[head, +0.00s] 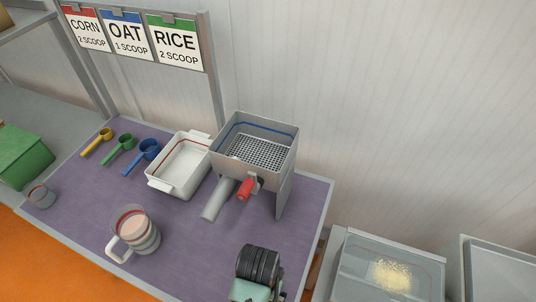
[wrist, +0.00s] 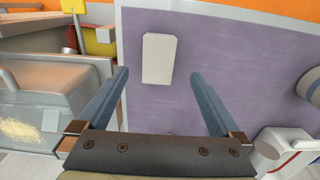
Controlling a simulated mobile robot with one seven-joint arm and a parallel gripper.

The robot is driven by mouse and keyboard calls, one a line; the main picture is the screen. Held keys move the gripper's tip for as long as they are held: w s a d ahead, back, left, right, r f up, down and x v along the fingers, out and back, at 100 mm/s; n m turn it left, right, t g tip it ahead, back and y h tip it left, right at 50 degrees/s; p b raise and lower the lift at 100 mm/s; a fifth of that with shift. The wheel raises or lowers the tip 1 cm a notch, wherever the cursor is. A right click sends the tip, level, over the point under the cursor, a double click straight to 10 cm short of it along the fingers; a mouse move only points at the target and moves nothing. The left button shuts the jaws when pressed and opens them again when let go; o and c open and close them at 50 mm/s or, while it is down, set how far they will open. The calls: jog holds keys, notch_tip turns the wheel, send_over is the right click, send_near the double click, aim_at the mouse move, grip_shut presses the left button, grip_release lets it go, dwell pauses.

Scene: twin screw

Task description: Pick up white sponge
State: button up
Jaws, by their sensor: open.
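The white sponge (wrist: 159,58) is a pale rectangular block lying on the purple table top (wrist: 215,50) in the wrist view. My gripper (wrist: 160,75) is open and empty. No contact with the sponge is visible. In the head view part of my arm shows at the bottom edge; the fingers and the sponge cannot be made out there.
On the table (head: 85,207) stand a grey machine (head: 286,185) with a red handle (head: 246,189), a white tray (head: 160,185), a measuring jug (head: 147,238), a small cup (head: 40,196) and yellow, green and blue scoops (head: 150,150). A clear bin of grain (head: 360,255) stands right of the table.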

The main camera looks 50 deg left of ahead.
notch_tip(320, 180, down, 11)
jog(key=shift+w+r+p, duration=0.1)
jog(key=shift+r+p, duration=0.05)
jog(key=shift+p, duration=0.3)
jog(key=shift+c, duration=0.3)
jog(key=c, duration=1.2)
